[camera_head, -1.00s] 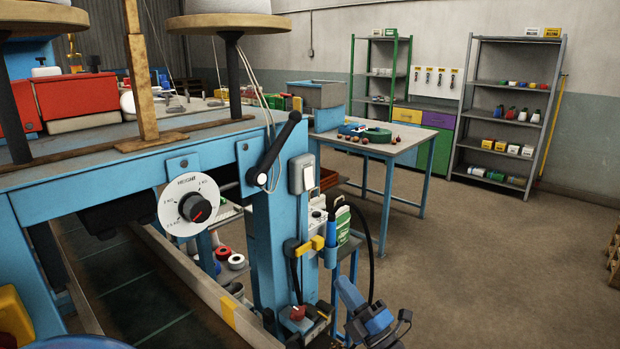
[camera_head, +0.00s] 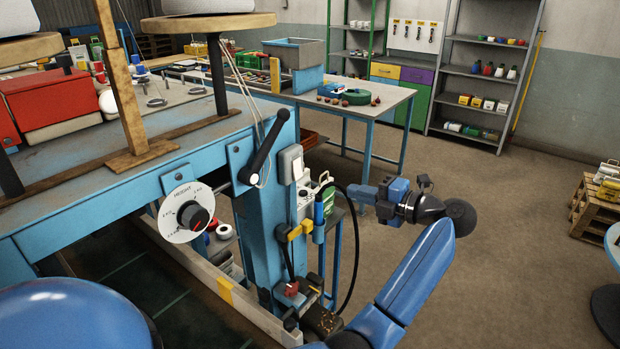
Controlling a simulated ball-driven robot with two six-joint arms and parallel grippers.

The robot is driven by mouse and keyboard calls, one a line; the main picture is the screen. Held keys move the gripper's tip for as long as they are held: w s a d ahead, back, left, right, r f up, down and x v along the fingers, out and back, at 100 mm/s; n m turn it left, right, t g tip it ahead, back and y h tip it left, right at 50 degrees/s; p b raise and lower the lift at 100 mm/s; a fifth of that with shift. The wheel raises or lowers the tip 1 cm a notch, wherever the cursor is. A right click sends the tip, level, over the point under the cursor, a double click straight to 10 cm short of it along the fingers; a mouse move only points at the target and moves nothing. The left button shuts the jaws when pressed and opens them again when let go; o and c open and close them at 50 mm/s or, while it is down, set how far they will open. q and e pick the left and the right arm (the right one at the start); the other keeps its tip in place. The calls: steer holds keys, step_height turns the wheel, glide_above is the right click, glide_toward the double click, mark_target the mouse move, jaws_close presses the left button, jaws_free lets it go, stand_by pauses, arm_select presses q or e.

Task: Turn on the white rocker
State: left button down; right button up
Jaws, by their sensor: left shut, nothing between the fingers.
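The white rocker (camera_head: 298,166) sits on the side of a small grey switch box on the blue post of the sewing bench. It is seen at a steep angle, so which way it is tipped cannot be told. My left gripper (camera_head: 356,194) is to the right of the rocker and a little lower in the picture, its fingers pointing left towards the post. It is shut and empty, clear of the switch box. My right gripper is not in view.
A black lever (camera_head: 266,150) and a height dial (camera_head: 187,212) are on the bench left of the switch box. A yellow clamp (camera_head: 300,230) and a hanging black cable (camera_head: 356,250) are below it. A blue-legged table (camera_head: 385,98) stands behind.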

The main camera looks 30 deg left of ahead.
mark_target(299, 177)
arm_select(q)
steer(key=shift+a, duration=0.1)
steer(key=a+p, duration=0.1)
steer(key=a, duration=0.3)
steer(key=a+f+p, duration=0.1)
steer(key=a+p, duration=0.1)
steer(key=a, duration=0.2)
steer(key=w+a+p, duration=0.1)
steer(key=a+p, duration=0.1)
steer(key=a, duration=0.2)
steer(key=shift+a+f, duration=0.2)
steer(key=shift+a, duration=0.15)
steer(key=shift+a+f+p, duration=0.15)
steer(key=shift+a+p, duration=0.25)
steer(key=shift+a, duration=0.15)
steer(key=shift+a+f+y+b, duration=0.25)
steer(key=shift+f+y+b, duration=0.1)
steer(key=shift+b, duration=0.25)
steer(key=shift+r, duration=0.25)
steer(key=shift+d+f, duration=0.1)
